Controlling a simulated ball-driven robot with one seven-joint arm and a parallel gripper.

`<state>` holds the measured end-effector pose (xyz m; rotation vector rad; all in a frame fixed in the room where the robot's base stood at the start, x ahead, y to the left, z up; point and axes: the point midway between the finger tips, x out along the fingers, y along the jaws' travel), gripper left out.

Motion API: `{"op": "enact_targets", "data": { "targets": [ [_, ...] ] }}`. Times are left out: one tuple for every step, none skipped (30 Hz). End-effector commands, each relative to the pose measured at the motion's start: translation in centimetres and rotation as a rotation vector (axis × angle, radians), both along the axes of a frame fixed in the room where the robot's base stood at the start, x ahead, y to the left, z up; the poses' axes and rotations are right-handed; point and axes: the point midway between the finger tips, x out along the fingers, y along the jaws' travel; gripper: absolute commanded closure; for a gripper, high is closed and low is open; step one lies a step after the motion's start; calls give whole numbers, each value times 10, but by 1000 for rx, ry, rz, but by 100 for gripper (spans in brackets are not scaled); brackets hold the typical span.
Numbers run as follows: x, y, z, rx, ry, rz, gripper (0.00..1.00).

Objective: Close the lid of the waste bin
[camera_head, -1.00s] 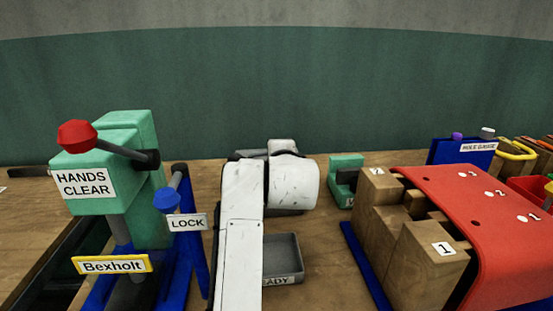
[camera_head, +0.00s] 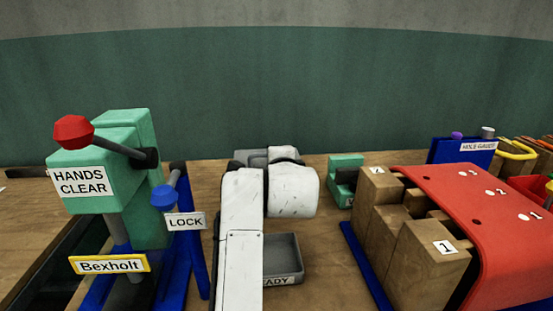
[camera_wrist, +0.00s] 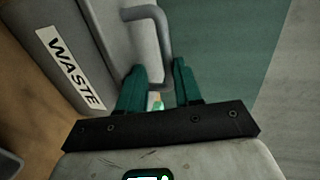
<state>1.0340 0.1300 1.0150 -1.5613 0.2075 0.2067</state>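The grey waste bin with its "WASTE" label (camera_wrist: 70,66) fills the left of the wrist view. A grey bar handle (camera_wrist: 162,30) curves out from a grey panel beside the label, probably the lid. How far the lid is open is not clear. My gripper (camera_wrist: 160,69) has two dark green fingers, spread apart, with the handle's bent end close to them and partly between them. Contact cannot be judged. In the head view, a grey part of the bin (camera_head: 250,158) shows behind my white arm, which hides the rest of it and the gripper.
A green press (camera_head: 100,160) with a red-knobbed lever and a blue lock post stands left. A grey tray (camera_head: 285,255) lies just right of my arm. Wooden blocks (camera_head: 430,255) and a red perforated sheet (camera_head: 480,200) are at right. A green wall (camera_head: 400,90) rises behind.

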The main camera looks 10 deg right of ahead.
Motion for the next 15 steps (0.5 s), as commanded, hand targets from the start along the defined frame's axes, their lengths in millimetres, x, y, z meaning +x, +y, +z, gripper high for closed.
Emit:
{"op": "enact_targets", "data": {
  "targets": [
    [0, -1, -8, -2, 17, 0, 66],
    [0, -1, -8, -2, 17, 0, 63],
    [-1, -1, -7, -2, 16, 0, 62],
    [-1, -1, -7, -2, 16, 0, 62],
    [-2, -1, -6, -2, 15, 0, 62],
    [-4, -1, -5, -2, 14, 0, 62],
    [-7, -1, -5, -3, 14, 0, 62],
    [-9, 0, -4, -3, 14, 1, 62],
    [-14, 0, -2, -3, 13, 1, 62],
    [-18, 0, -1, -4, 12, 1, 62],
    [-22, 0, 1, -3, 11, 0, 62],
    [-29, 0, 3, -3, 9, 1, 62],
    [-34, 1, 5, -3, 8, 2, 62],
    [-40, 0, 7, -3, 7, 1, 62],
    [-47, 0, 10, -2, 5, 1, 62]
  ]
}}
